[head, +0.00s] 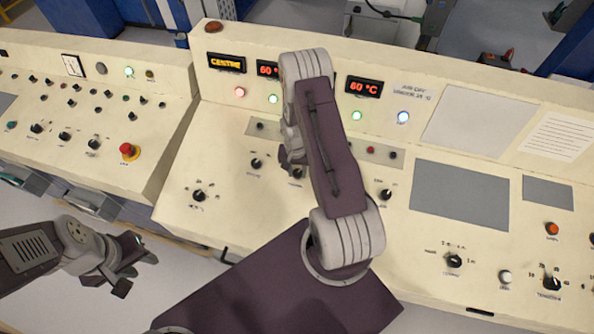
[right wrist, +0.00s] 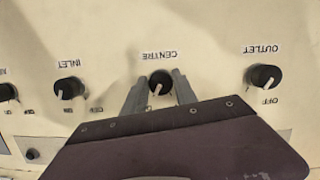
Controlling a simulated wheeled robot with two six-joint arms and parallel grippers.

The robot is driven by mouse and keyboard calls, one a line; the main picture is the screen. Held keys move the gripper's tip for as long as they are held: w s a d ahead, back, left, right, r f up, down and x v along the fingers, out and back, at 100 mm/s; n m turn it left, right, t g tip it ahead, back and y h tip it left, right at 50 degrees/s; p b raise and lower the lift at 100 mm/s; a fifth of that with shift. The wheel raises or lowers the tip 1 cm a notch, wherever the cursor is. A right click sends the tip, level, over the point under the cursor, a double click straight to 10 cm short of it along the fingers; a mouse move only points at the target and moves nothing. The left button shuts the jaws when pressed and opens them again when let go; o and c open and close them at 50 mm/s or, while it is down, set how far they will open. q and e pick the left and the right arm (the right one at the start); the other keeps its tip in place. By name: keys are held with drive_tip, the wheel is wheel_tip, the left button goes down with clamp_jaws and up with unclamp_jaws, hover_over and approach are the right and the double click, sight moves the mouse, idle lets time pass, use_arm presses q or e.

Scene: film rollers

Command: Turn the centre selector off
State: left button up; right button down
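The centre selector is a black round knob (right wrist: 160,82) under the word CENTRE, which reads upside down in the right wrist view. A white pointer mark on it points toward the bottom of that view. My right gripper (right wrist: 160,85) has one finger on each side of the knob, with narrow gaps showing, so it looks open around it. In the head view my right gripper (head: 291,160) is at the panel, mostly hidden by my right arm. My left gripper (head: 138,268) is open and empty at the lower left, off the panel.
The inlet knob (right wrist: 68,87) and outlet knob (right wrist: 264,77) flank the centre one. A lit CENTRE display (head: 227,63) and a 60 °C display (head: 364,86) sit on the upright panel. A red emergency button (head: 128,151) is on the left console.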

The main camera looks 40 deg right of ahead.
idle(0.3)
drive_tip(key=shift+w+f+n+b, duration=0.1)
drive_tip(key=shift+f+n+b, duration=0.05)
drive_tip(key=shift+n+b, duration=0.8)
drive_tip(key=n+h+b, duration=0.1)
drive_tip(key=n+b, duration=0.1)
drive_tip(key=n, duration=0.1)
drive_tip(key=shift+n, duration=0.35)
drive_tip(key=n+h+b, duration=0.1)
drive_tip(key=n+b, duration=0.1)
drive_tip(key=n, duration=0.1)
drive_tip(key=shift+g, duration=0.3)
drive_tip(key=shift+n+b, duration=0.7)
drive_tip(key=shift+n, duration=0.7)
drive_tip(key=shift+r+n+h, duration=0.2)
drive_tip(key=shift+n+h, duration=0.1)
drive_tip(key=c, duration=1)
unclamp_jaws()
